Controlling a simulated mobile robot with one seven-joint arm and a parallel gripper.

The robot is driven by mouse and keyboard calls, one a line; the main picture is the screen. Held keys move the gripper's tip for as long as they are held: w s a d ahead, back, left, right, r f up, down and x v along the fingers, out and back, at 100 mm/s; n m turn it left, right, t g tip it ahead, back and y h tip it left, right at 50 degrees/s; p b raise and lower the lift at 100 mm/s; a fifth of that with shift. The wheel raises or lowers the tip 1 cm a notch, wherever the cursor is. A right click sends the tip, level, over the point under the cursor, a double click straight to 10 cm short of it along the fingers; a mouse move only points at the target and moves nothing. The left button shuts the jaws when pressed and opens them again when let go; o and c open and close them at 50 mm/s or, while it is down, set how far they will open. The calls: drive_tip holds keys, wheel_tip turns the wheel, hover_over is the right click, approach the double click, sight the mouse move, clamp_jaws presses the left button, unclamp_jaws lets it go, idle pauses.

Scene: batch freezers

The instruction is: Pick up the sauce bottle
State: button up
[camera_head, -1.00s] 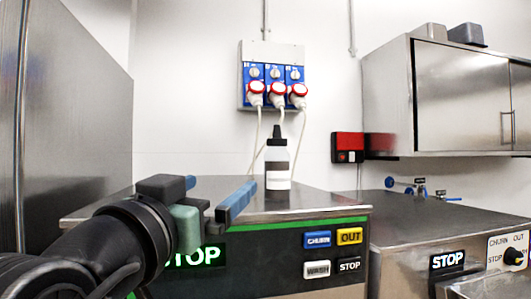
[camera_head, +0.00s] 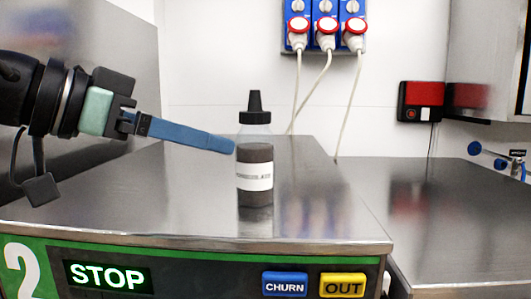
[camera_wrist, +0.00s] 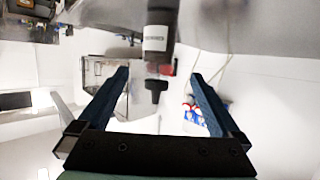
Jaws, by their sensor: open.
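The sauce bottle (camera_head: 255,165) stands upright on the steel top of the machine (camera_head: 130,200). It has a clear body, dark sauce, a white label and a black pointed cap. In the wrist view, which appears upside down, the gripper (camera_wrist: 159,76) is open and empty. The bottle (camera_wrist: 157,40) shows in line with the gap, its body beyond the fingertips.
A steel wall (camera_head: 90,70) stands at the left behind my arm. Sockets with plugs and hanging cables (camera_head: 326,40) are on the back wall. A red box (camera_head: 421,101) hangs at the right. The steel top around the bottle is clear.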

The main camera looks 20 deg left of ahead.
sight(239, 152)
drive_tip(key=p+x, duration=0.1)
drive_tip(key=x, duration=0.4)
drive_tip(key=shift+w+d, duration=0.15)
drive_tip(key=shift+d, duration=0.05)
drive_tip(key=p+x, duration=0.1)
drive_tip(key=x, duration=0.1)
drive_tip(key=p+x, duration=0.2)
drive_tip(key=shift+w+d+f+p, duration=0.15)
drive_tip(key=shift+f+p, duration=0.15)
drive_tip(key=shift+w+d+f, duration=0.2)
drive_tip(key=shift+w+f, duration=0.05)
drive_tip(key=shift+s+a, duration=0.1)
drive_tip(key=shift+c, duration=0.3)
drive_tip(key=shift+r, duration=0.1)
drive_tip(key=c, duration=1.3)
wheel_tip(239, 152, up, 10)
drive_tip(key=b, duration=0.2)
drive_tip(key=shift+b, duration=0.3)
